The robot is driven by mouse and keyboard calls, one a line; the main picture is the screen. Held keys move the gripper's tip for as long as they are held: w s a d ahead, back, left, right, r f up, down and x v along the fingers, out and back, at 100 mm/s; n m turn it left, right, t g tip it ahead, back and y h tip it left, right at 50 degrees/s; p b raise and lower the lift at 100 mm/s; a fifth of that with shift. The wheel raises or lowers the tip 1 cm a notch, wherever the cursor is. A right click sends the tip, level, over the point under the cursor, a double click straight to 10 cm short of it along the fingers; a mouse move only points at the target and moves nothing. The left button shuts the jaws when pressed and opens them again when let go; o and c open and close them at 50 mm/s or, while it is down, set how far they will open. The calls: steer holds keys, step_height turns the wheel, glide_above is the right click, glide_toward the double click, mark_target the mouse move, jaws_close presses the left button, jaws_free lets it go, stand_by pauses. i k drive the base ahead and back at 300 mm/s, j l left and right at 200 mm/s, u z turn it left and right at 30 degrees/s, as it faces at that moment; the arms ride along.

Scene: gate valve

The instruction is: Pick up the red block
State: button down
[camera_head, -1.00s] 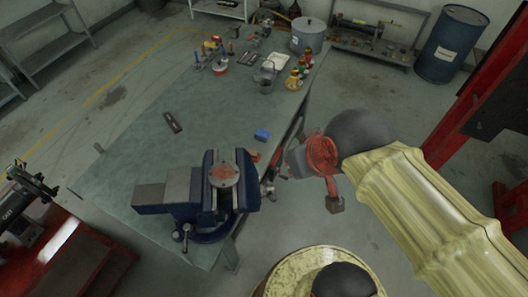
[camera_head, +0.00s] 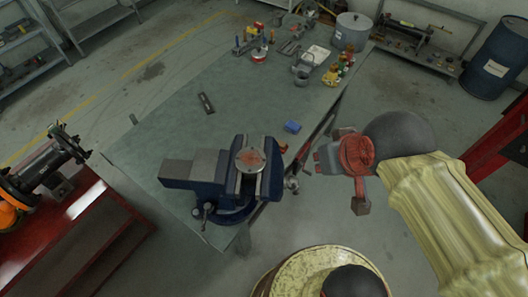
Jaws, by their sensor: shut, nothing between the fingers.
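A small orange-red block (camera_head: 283,147) lies on the workbench (camera_head: 190,135) by its right edge, just behind the vise and partly hidden by it. A blue block (camera_head: 292,127) lies just beyond it. My gripper (camera_head: 326,159) is at the end of my arm, to the right of the red block and apart from it, past the bench edge. It is shut and empty; its fingers are small and hard to make out.
A blue vise (camera_head: 235,180) stands at the bench's near end. A flat dark tool (camera_head: 206,103) lies mid-bench. Bottles, a bucket (camera_head: 352,31) and small items crowd the far end. A red cabinet (camera_head: 85,240) stands at lower left.

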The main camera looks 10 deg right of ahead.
mark_target(283, 145)
steer(key=i+l+u, duration=0.1)
steer(key=i+l, duration=0.15)
steer(key=i+l+u, duration=0.15)
steer(key=l, duration=0.3)
steer(key=i+l+u, duration=0.1)
steer(key=i+l, duration=0.2)
steer(key=l, duration=0.1)
